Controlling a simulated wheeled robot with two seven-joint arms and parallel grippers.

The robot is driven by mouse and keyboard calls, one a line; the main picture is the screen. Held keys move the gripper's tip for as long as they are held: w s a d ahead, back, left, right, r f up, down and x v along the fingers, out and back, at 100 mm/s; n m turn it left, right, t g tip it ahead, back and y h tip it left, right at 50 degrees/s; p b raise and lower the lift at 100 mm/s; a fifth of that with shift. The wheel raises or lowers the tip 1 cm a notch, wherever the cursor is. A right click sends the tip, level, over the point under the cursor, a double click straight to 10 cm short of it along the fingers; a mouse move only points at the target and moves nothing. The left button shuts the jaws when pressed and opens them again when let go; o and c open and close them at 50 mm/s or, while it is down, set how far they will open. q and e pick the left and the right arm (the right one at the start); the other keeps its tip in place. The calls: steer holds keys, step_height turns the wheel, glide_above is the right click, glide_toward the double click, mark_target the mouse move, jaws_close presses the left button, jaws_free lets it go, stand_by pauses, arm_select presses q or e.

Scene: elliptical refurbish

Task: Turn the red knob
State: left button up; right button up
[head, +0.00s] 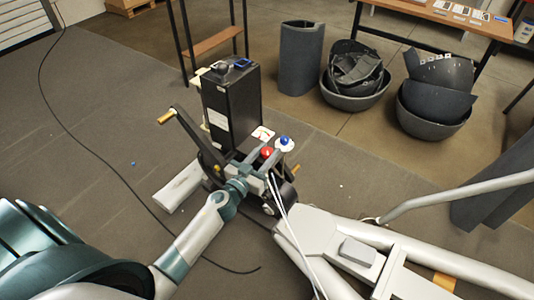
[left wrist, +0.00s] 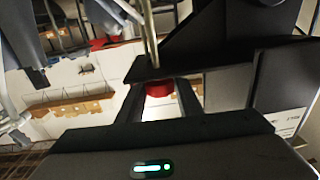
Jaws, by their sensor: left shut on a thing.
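The red knob (head: 266,152) is on the dark mechanism of the elliptical machine, in the middle of the head view. My left arm reaches it from the lower left, and its gripper (head: 254,162) is at the knob. In the left wrist view the red knob (left wrist: 160,89) shows between the two dark fingers, partly hidden by a dark bar or plate across them. The left gripper is shut on the knob. My right gripper is not in view.
A blue knob (head: 284,140) on a white disc stands just right of the red one. A tall black box (head: 230,105) rises behind. A crank with a wooden handle (head: 166,117) is at left. Pale machine rails (head: 440,195) fill the right. A cable crosses the floor.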

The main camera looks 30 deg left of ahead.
arm_select(q)
steer(key=shift+m+h, duration=0.5)
steer(key=shift+h, duration=0.3)
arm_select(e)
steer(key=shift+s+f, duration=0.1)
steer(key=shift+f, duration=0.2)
arm_select(q)
steer(key=o, duration=1)
steer(key=shift+s, duration=0.1)
steer(key=shift+s+a+f, duration=0.1)
steer(key=shift+s, duration=0.4)
steer(key=s+a, duration=0.1)
steer(key=s, duration=0.4)
steer(key=s+a, duration=0.1)
steer(key=s, duration=0.4)
steer(key=s+b, duration=0.1)
steer(key=s, duration=0.5)
steer(key=shift+a, duration=0.4)
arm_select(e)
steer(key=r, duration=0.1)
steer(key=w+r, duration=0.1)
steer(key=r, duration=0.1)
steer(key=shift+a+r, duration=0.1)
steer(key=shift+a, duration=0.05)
